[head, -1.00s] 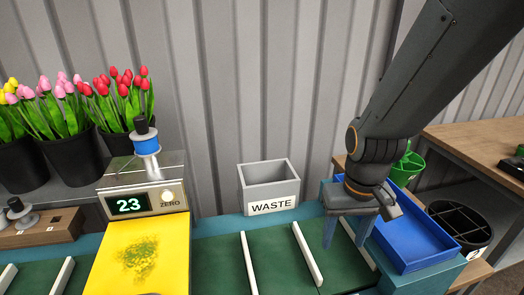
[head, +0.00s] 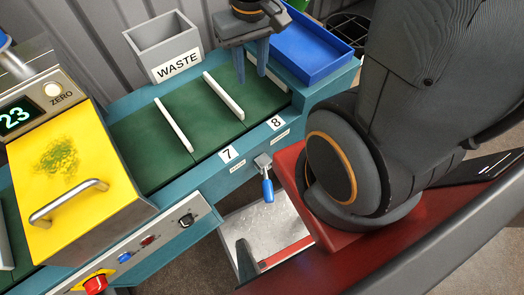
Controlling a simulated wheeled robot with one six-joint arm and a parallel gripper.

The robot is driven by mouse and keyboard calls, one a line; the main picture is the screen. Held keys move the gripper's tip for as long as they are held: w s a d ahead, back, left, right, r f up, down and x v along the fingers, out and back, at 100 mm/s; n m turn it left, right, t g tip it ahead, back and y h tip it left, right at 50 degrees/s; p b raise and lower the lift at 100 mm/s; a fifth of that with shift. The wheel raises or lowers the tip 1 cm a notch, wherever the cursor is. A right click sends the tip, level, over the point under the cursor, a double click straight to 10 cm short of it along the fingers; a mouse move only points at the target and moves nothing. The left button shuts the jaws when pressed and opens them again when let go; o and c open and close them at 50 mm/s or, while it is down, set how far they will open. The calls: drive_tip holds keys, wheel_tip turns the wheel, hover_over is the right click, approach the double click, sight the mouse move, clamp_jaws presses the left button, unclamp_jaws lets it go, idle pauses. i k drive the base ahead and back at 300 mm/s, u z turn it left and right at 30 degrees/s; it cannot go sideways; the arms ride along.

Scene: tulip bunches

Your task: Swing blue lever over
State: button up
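The blue lever (head: 267,189) sits on a small metal bracket on the teal front face of the bench, below the label 8. Its blue grip points downward. My gripper (head: 251,68) is at the top of the head view, over the green surface near the blue tray. Its two fingers point down and stand apart with nothing seen between them. It is well behind and above the lever and does not touch it.
A blue tray (head: 308,50) and a grey WASTE bin (head: 165,48) stand at the back. White dividers (head: 224,95) cross the green surface. A yellow cover with a handle (head: 72,200) is left. A metal tray (head: 262,225) lies below the lever.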

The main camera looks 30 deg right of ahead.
sight(267, 184)
drive_tip(key=k, duration=0.5)
drive_tip(key=z, duration=1.35)
drive_tip(key=k, duration=0.5)
drive_tip(key=u, duration=1)
drive_tip(key=k, duration=0.6)
drive_tip(key=u, duration=0.65)
drive_tip(key=i, duration=0.5)
